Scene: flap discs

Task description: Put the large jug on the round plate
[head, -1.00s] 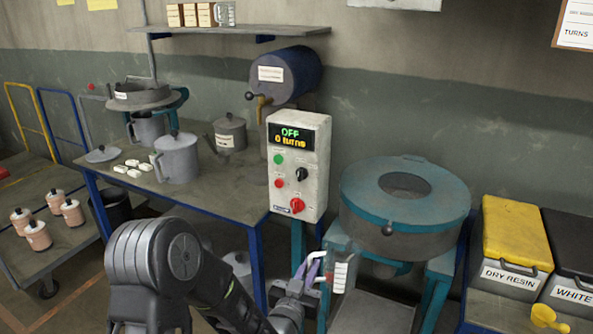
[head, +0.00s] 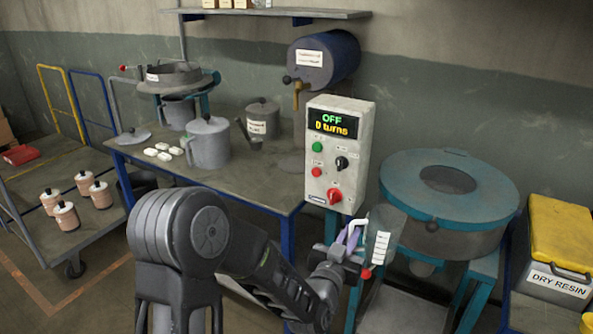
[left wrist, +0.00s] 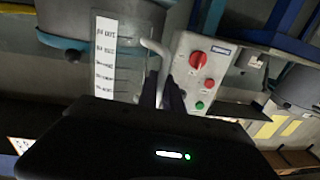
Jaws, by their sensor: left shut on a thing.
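My left gripper (head: 350,236) is shut on the handle of a clear jug (head: 385,236) with a white graduated scale. In the left wrist view the jug (left wrist: 128,75) shows its scale and pale curved handle beside my fingers (left wrist: 163,88). The jug looks roughly upright, in the air before the blue-rimmed round machine, right of and below the control box. A dark round plate (head: 291,164) seems to lie on the table under the drum's tap, partly hidden by the control box. My right gripper is out of view.
The control box (head: 337,155) stands at the table's right corner, between jug and plate. A lidded grey can (head: 208,145), a spouted can (head: 262,122) and white blocks (head: 164,151) are on the table (head: 255,185). The blue drum (head: 325,60) hangs above.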

